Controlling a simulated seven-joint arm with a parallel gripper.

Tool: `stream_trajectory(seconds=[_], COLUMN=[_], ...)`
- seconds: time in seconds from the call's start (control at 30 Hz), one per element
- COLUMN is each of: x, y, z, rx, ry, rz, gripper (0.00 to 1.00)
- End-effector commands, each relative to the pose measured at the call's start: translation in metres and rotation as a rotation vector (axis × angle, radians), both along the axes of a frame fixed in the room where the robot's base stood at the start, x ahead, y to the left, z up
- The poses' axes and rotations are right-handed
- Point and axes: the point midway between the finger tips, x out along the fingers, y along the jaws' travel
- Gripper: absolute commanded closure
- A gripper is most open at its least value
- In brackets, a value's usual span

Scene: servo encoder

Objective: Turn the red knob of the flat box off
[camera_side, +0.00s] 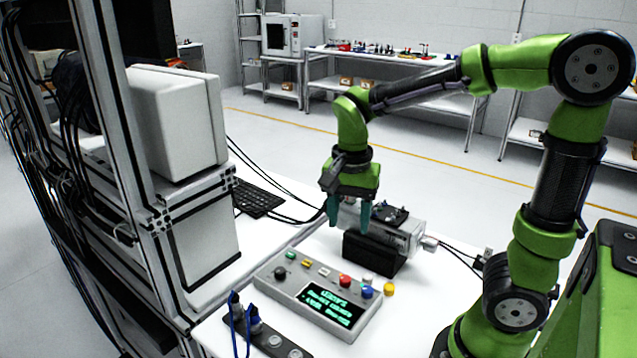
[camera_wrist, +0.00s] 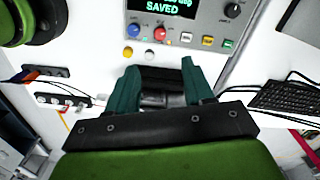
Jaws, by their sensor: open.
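The flat box (camera_side: 270,288) is a grey control panel on the white table, with a lit display of green text. Its red knob (camera_side: 345,280) sits beside the display, and shows in the wrist view (camera_wrist: 160,33) near the top, right of a blue knob (camera_wrist: 133,31). I cannot tell which way the red knob points. My gripper (camera_side: 349,216) is open, with teal fingers pointing down. It is above and behind the box, close to the servo motor (camera_side: 405,229), and apart from the red knob. The wrist view shows the fingers (camera_wrist: 161,85) spread, with dark parts between them.
The motor rests on a black block (camera_side: 372,254) behind the box. A dark strip with blue connectors (camera_side: 253,318) lies at front left. A keyboard (camera_side: 257,199) and cables are at the back left.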

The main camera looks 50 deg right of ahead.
Motion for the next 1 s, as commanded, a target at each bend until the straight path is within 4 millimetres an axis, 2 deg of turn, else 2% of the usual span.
stream_trajectory(seconds=[0.4, 0.6, 0.8, 1.0], x=[-0.002, -0.001, -0.001, 0.000], y=[0.000, 0.000, 0.000, 0.000], z=[-0.092, -0.126, -0.142, -0.144], rx=[0.000, 0.001, 0.001, 0.002], ry=[0.007, 0.003, 0.000, -0.002], rz=[0.001, 0.002, 0.003, 0.003], gripper=[0.48, 0.48, 0.48, 0.48])
